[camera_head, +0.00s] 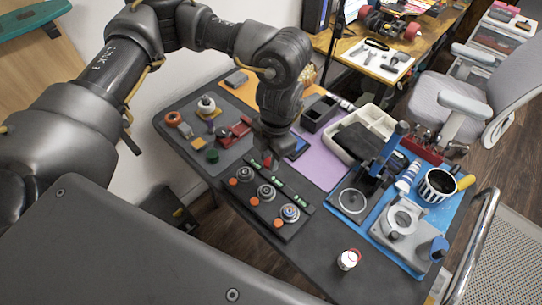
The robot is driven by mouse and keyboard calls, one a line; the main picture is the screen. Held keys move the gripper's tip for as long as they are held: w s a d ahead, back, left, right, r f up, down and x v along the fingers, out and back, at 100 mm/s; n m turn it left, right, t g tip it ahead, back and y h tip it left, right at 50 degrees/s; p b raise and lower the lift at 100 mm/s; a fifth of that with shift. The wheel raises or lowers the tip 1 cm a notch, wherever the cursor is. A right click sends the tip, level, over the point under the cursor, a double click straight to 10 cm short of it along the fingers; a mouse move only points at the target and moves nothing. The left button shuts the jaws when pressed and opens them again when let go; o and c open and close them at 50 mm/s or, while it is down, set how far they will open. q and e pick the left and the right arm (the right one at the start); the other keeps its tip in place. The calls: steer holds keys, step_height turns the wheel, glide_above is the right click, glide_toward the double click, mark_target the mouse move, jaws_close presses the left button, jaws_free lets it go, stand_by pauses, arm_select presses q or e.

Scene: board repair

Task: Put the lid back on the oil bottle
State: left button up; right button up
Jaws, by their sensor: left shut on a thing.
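My left gripper (268,155) comes down from the upper left over the near middle of the dark table. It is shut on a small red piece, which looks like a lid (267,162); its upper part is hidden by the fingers. A small white bottle with a reddish top and side (348,260), possibly the oil bottle, stands upright at the table's front edge. It is well to the lower right of my left gripper and apart from it. My right gripper is not in view.
A black tray (250,212) with round bearings and orange dots lies just below the gripper. Loose parts lie on a grey mat at left. A black press (352,198), a striped cup (437,187) and a grey fixture (400,222) stand at right. The table around the white bottle is clear.

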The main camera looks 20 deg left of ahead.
arm_select(q)
steer(key=m, duration=0.3)
steer(key=shift+a+r+m, duration=0.3)
steer(key=shift+a, duration=0.05)
steer(key=m, duration=0.4)
steer(key=shift+s+a+r+m+t+y, duration=0.2)
steer(key=shift+a+r+m+t+y, duration=0.1)
steer(key=shift+a+r+t, duration=0.1)
steer(key=s+a+r+m, duration=0.1)
steer(key=m, duration=0.6)
steer(key=s+a+r+m+t+h, duration=0.1)
steer(key=m, duration=0.6)
steer(key=a+r+m, duration=0.1)
steer(key=m, duration=0.6)
steer(key=shift+s+a+m+t, duration=0.25)
steer(key=shift+s+m+t, duration=0.15)
